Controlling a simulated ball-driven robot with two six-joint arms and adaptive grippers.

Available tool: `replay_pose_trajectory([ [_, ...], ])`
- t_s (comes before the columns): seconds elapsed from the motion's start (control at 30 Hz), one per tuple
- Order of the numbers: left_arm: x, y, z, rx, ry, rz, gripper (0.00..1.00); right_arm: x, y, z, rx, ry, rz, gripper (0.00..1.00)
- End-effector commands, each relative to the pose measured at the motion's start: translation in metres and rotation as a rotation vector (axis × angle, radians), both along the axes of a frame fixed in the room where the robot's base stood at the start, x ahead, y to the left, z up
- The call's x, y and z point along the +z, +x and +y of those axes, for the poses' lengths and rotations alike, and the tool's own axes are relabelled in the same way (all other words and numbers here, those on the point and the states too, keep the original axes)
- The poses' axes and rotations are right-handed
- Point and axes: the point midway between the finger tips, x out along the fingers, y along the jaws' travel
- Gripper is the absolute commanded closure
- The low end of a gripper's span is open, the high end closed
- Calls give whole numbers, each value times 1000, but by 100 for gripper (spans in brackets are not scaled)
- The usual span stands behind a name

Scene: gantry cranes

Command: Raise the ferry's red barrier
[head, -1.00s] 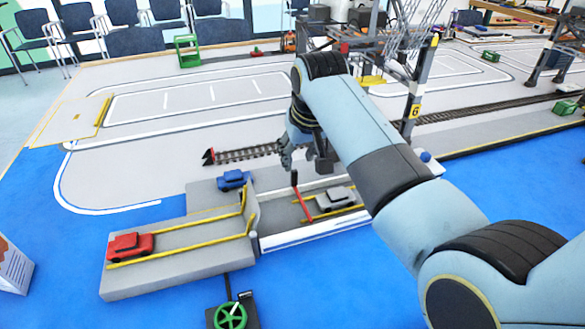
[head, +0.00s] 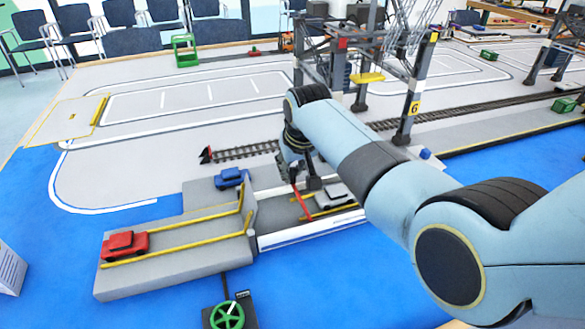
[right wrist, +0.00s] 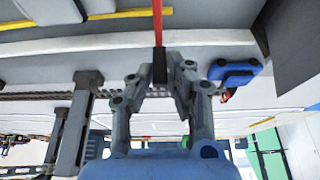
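The ferry (head: 315,230) is a grey deck with a white side, by the blue floor. Its red barrier (head: 303,206) is a thin bar slanting across the deck's near end; its black end is hidden behind my right gripper (head: 301,176) in the head view. In the right wrist view the red bar (right wrist: 158,22) runs down to its black end (right wrist: 160,66). The fingertips of my right gripper (right wrist: 161,78) are drawn in on either side of that black end and appear to touch it. My left gripper is not in view.
A grey car (head: 333,194) stands on the deck behind the barrier. A green handwheel (head: 227,315) stands in front. A crane leg (head: 413,108) rises behind my arm.

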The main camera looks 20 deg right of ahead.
Motion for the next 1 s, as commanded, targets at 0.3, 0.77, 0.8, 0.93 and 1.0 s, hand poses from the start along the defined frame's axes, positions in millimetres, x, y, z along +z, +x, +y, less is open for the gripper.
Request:
replay_pose_trajectory([
  [0.3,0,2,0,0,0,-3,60,0,0,0,0,0,0,100],
  [0.77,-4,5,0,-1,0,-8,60,0,4,0,0,0,59,100],
  [0.8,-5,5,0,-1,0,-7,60,0,5,0,0,0,78,100],
  [0.93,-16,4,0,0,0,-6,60,-2,10,0,0,-1,160,100],
  [1.0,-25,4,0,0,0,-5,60,-4,12,-1,0,-1,211,100],
])
